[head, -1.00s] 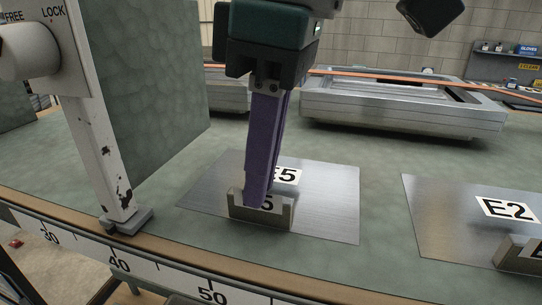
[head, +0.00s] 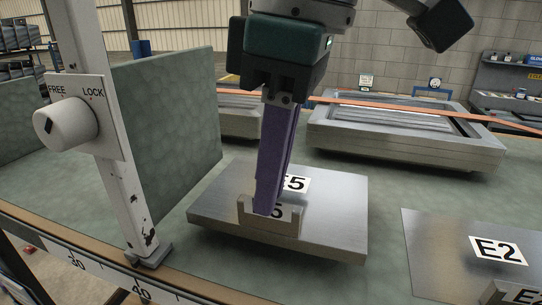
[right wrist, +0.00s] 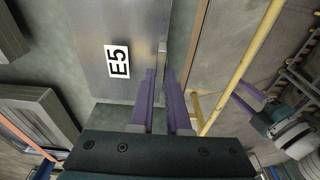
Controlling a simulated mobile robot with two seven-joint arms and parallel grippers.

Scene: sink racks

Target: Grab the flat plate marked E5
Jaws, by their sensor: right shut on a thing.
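The flat metal plate marked E5 (head: 335,205) is in the middle of the head view, with a raised bracket-like handle (head: 285,222) at its front edge. Its thick front side shows, and it stands above the green counter with a dark shadow below. My right gripper (head: 266,208), with purple fingers, points down and is shut on the handle, partly covering the E5 label. In the right wrist view the plate (right wrist: 105,30) lies beyond the fingers (right wrist: 164,78), its label clear.
A white post with a FREE/LOCK knob (head: 62,122) stands left of the plate, before a green upright panel (head: 165,120). Plate E2 (head: 440,245) lies flush at right. A metal frame tray (head: 400,145) is behind. A ruler strip (head: 110,278) edges the counter.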

